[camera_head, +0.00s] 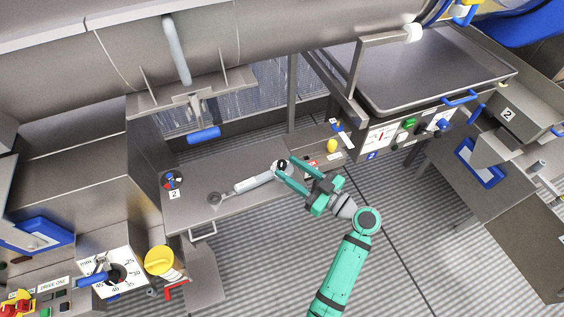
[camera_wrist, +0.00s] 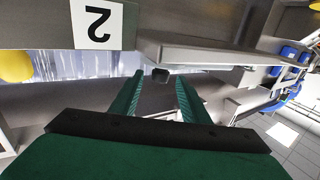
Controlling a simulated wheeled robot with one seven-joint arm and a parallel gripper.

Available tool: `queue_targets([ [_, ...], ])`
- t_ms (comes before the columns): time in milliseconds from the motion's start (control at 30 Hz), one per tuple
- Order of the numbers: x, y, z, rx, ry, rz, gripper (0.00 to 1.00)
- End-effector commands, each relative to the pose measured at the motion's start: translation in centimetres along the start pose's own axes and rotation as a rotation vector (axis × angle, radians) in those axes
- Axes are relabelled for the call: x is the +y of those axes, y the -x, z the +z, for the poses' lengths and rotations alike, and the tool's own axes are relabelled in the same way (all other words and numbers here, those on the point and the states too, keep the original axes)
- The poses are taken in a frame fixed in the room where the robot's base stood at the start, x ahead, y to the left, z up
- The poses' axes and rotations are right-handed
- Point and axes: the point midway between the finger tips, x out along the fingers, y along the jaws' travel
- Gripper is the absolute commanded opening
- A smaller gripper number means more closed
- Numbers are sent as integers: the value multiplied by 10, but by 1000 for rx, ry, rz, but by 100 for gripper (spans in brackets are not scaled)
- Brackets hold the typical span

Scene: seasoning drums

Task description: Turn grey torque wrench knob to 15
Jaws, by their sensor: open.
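The grey torque wrench (camera_head: 253,182) lies on the metal shelf in the head view, with its round head (camera_head: 214,198) at the left. A pale round knob with a dark mark (camera_head: 281,164) is at its right end. My gripper (camera_head: 284,167) is open, and its two green fingertips are at the knob in the head view. I cannot tell whether they touch it. In the wrist view my gripper (camera_wrist: 161,84) shows both fingers spread, with a small dark block (camera_wrist: 160,74) beyond the tips. The knob's scale numbers are too small to read.
The metal shelf (camera_head: 235,208) holds a round dial (camera_head: 173,180) at its left. A yellow knob (camera_head: 332,146) and a control panel (camera_head: 395,135) are to the right. A large numbered dial (camera_head: 112,272) and a yellow cap (camera_head: 159,260) are at lower left. The ribbed floor is clear.

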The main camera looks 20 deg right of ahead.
Motion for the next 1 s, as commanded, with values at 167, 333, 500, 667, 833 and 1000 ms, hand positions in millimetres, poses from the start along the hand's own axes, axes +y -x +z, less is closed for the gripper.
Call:
queue_targets([
  [167,0,-24,-1,1,1,-1,42],
  [333,1,-35,0,0,0,2,42],
  [500,2,-37,0,0,0,5,42],
  [667,2,-36,0,0,0,5,40],
  [833,2,-36,0,0,1,5,0],
  [1000,2,-36,0,0,1,9,0],
])
